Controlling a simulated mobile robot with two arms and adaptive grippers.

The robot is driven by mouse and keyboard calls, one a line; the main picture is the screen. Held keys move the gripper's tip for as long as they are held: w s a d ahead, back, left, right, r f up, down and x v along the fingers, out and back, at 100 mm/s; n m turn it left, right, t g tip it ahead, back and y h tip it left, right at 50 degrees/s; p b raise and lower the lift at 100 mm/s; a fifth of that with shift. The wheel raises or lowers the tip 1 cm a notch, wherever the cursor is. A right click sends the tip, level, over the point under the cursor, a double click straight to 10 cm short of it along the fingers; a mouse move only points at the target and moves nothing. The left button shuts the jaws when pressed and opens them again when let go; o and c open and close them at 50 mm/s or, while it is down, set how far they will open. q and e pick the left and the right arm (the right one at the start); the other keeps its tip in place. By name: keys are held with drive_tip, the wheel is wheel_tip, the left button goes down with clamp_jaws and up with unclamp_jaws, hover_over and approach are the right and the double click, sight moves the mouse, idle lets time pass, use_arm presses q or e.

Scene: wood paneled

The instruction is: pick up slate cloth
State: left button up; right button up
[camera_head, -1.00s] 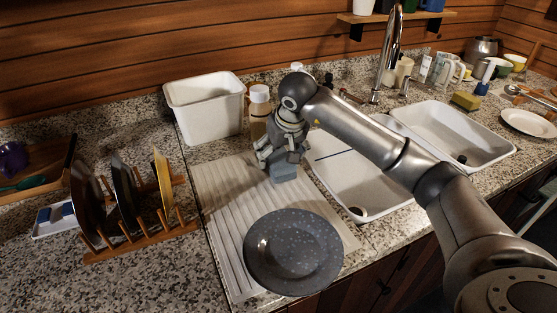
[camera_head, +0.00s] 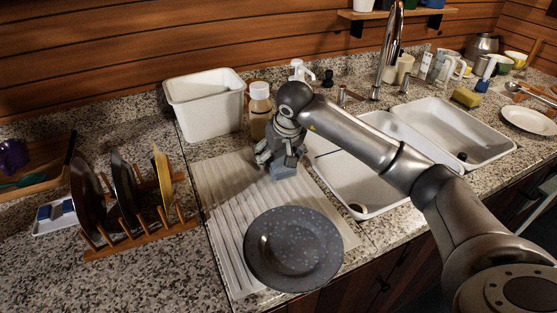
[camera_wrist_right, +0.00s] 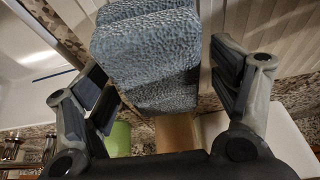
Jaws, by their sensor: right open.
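The slate cloth (camera_head: 283,171) is a small blue-grey folded block on the ribbed white drying mat, just behind the dark speckled plate (camera_head: 292,248). My right gripper (camera_head: 280,155) is directly over the cloth and hides part of it. In the right wrist view the textured cloth (camera_wrist_right: 147,48) lies between the two spread fingers of the gripper (camera_wrist_right: 160,72). A gap shows between the cloth and the right-hand finger; the left-hand finger is closer to it. My left gripper is not in view.
A bottle (camera_head: 260,108) and a white bin (camera_head: 206,108) stand behind the gripper. The white double sink (camera_head: 355,180) is to the right under my arm. A wooden rack (camera_head: 140,232) with upright plates is to the left. The mat (camera_head: 222,195) is bare left of the cloth.

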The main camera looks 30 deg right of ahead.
drive_tip(key=shift+c, duration=0.5)
drive_tip(key=c, duration=1)
drive_tip(key=shift+r, duration=0.1)
drive_tip(key=shift+r+p, duration=0.35)
wheel_tip(320, 180, up, 3)
drive_tip(key=shift+w+f+b, duration=0.1)
drive_tip(key=shift+b, duration=0.2)
drive_tip(key=s+a+r+b, duration=0.1)
drive_tip(key=s+a+r, duration=0.2)
drive_tip(key=a+r, duration=0.2)
drive_tip(key=s+a+r+b, duration=0.1)
drive_tip(key=s+a+r, duration=0.2)
drive_tip(key=a, duration=0.4)
drive_tip(key=shift+s+a+r, duration=0.25)
drive_tip(key=shift+a+r, duration=0.05)
drive_tip(key=shift+r, duration=0.6)
